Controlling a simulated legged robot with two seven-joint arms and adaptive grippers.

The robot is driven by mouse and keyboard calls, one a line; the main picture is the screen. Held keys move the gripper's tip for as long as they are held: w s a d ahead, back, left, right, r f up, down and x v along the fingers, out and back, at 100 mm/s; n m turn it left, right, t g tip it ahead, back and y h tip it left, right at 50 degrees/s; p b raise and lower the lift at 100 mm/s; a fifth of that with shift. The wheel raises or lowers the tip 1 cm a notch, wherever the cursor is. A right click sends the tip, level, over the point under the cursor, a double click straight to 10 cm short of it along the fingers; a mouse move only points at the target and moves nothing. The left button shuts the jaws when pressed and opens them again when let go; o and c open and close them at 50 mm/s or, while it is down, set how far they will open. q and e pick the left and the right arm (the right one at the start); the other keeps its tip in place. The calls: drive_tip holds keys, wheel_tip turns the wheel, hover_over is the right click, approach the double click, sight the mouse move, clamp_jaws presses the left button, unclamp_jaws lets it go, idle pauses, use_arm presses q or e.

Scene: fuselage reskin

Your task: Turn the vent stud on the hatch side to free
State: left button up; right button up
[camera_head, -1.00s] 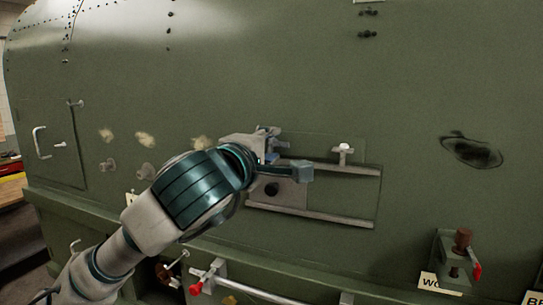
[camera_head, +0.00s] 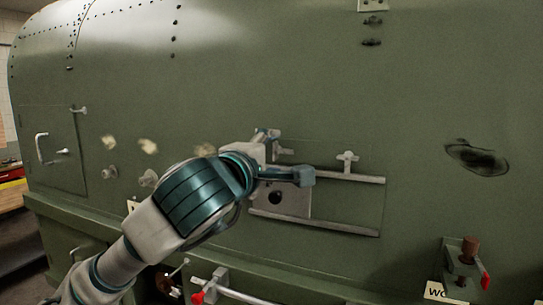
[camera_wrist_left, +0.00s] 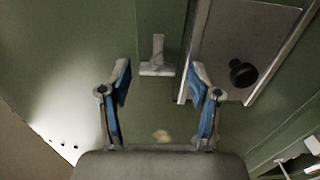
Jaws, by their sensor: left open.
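The hatch-side vent stud (camera_head: 284,151) is a small pale T-shaped handle at the upper left of the vent plate, partly hidden by my left gripper in the head view. In the left wrist view this stud (camera_wrist_left: 157,62) shows between the fingertips, slightly ahead of them, with no contact visible. My left gripper (camera_head: 287,157) is open and empty; its two blue-lined fingers (camera_wrist_left: 161,78) stand apart on either side of the stud. A second T-shaped stud (camera_head: 347,159) sits at the upper right of the vent. My right gripper is not in view.
A grey sliding plate with a black knob (camera_wrist_left: 243,72) lies between two rails (camera_head: 325,223), close to one finger. The hatch (camera_head: 55,150) with a handle is at the left. A dark damaged patch (camera_head: 477,157) is at the right. A red-tipped bar (camera_head: 213,290) is below.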

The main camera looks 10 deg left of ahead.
use_arm(q)
drive_tip(key=shift+s, duration=0.1)
drive_tip(key=s+a, duration=0.2)
drive_tip(key=s, duration=0.9)
drive_tip(key=shift+s+a, duration=0.2)
drive_tip(key=shift+a, duration=0.05)
drive_tip(key=shift+d, duration=0.1)
